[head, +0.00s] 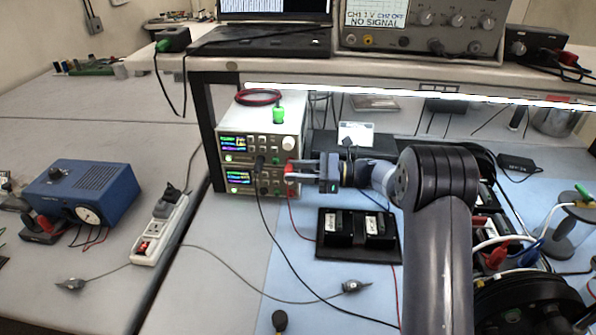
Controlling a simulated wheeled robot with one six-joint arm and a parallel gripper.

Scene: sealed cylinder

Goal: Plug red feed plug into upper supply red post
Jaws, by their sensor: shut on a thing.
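Two stacked power supplies stand under the shelf. The upper supply (240,143) has a lit display and a pale knob at its right. The red feed plug (291,169) is in the jaws of my gripper (298,170), which is shut on it from the right. The plug is at the lower right of the upper supply's front. I cannot tell whether it touches or enters a post; the upper red post is hidden or too small to make out. A black plug (260,163) with a black lead sits at the front, left of the red plug. A red lead (291,208) hangs below the red plug.
The lower supply (240,178) is directly beneath. A blue device (85,190) and a power strip (160,230) are at left. A lit shelf edge (400,95) runs above.

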